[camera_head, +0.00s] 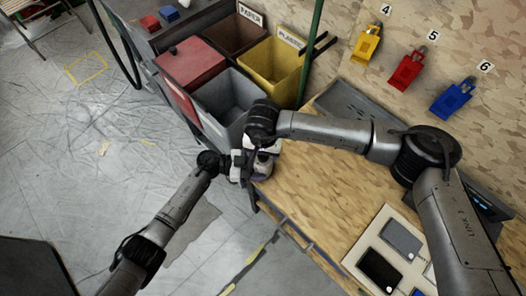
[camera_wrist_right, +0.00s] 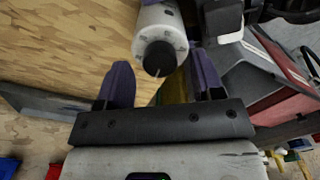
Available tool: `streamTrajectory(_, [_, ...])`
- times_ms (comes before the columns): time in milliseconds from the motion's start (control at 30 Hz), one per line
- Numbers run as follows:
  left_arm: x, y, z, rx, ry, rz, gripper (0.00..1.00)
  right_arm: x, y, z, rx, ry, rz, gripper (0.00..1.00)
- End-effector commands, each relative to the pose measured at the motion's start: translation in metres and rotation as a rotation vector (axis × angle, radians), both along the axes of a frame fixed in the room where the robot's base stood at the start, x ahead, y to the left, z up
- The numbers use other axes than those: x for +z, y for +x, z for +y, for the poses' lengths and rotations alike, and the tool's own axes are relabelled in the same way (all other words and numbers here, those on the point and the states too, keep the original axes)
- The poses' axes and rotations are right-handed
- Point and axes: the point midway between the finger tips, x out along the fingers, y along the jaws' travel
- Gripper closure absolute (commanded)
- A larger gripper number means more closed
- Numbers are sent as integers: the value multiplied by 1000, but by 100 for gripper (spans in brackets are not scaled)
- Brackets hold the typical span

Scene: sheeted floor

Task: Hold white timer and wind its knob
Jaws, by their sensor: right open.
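The white timer (camera_wrist_right: 160,28) is a white cylinder with a black round knob (camera_wrist_right: 159,58) on the end facing the right wrist camera. In the head view the timer (camera_head: 263,167) is at the table's far-left corner, partly hidden by my arms. My left gripper (camera_head: 246,164) reaches it from the left and appears shut on its side; its fingertips are mostly hidden. My right gripper (camera_head: 262,146) is above the timer. In the right wrist view its purple fingers (camera_wrist_right: 161,70) are open, one to each side of the knob, with gaps between them and the knob.
The wooden table (camera_head: 300,190) is clear near the timer. A beige board with dark and grey plates (camera_head: 403,238) lies at the front right. A grey bin (camera_head: 228,100), a yellow bin (camera_head: 272,62) and a red box (camera_head: 190,64) stand just behind the arms.

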Motion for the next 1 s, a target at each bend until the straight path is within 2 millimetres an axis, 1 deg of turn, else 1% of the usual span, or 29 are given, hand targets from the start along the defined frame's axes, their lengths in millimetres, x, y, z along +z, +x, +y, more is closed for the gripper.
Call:
streamTrajectory(67, [0,0,0,0,0,0,60,-6,-1,0,1,-1,1,39])
streamTrajectory(200, [0,0,0,0,0,0,60,-10,0,0,1,-1,1,39])
streamTrajectory(467, [0,0,0,0,0,0,60,-10,0,0,1,0,0,39])
streamTrajectory(567, [0,0,0,0,0,0,60,-10,0,0,1,0,0,47])
streamTrajectory(1000, [0,0,0,0,0,0,60,-10,0,0,0,0,0,89])
